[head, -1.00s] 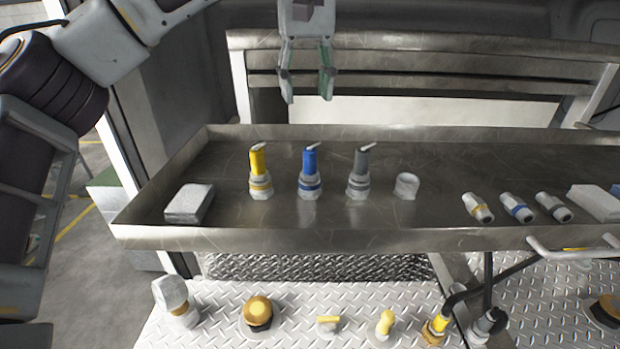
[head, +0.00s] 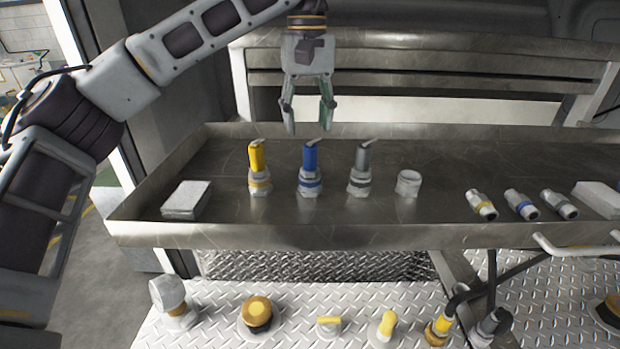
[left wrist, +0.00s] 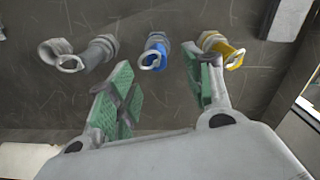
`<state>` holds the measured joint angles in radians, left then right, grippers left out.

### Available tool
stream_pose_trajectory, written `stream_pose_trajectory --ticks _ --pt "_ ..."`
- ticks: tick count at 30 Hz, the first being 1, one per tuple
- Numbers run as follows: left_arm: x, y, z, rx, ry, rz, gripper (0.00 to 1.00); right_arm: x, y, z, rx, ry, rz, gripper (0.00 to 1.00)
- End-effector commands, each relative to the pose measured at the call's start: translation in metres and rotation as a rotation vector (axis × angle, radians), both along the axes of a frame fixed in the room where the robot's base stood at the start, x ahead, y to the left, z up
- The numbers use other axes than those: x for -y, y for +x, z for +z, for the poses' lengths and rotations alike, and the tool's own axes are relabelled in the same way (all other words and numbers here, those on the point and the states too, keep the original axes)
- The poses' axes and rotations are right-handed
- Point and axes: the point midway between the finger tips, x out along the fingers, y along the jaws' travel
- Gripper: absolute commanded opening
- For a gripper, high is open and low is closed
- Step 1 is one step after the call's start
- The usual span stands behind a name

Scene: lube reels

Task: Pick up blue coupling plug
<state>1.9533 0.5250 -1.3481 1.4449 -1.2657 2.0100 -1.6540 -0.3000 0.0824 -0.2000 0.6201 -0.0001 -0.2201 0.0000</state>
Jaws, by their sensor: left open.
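The blue coupling plug (head: 309,168) stands upright in the metal tray, between a yellow plug (head: 258,168) and a grey plug (head: 361,168). It has a blue body, a metal base and a thin loop on top. My left gripper (head: 308,130) is open and empty, pointing down above and apart from the blue plug. In the left wrist view the green-padded fingers (left wrist: 160,92) are spread, and the blue plug (left wrist: 154,52) shows beyond the gap between them, with the yellow plug (left wrist: 225,50) to its right. My right gripper is not in view.
The tray (head: 330,238) has raised rims. A pale block (head: 187,200) lies at its left and a short metal cap (head: 408,183) stands right of the grey plug. Several banded fittings (head: 519,204) lie further right. Valves and hoses stand on the tread plate below.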

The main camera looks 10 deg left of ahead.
Motion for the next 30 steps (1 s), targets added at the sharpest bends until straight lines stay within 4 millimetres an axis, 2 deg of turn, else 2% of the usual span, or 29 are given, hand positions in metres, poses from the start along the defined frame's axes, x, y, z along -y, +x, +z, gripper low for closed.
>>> stream_pose_trajectory --ticks 7,23,30 --pt "0.0 0.0 -0.017 -0.001 0.0 0.0 0.51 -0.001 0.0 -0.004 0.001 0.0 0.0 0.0" --pt "0.0 0.001 -0.022 0.0 0.0 0.001 0.51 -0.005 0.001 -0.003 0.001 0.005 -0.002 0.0" --pt "0.003 0.003 -0.043 -0.001 0.002 0.001 0.51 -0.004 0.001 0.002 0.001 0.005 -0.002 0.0"
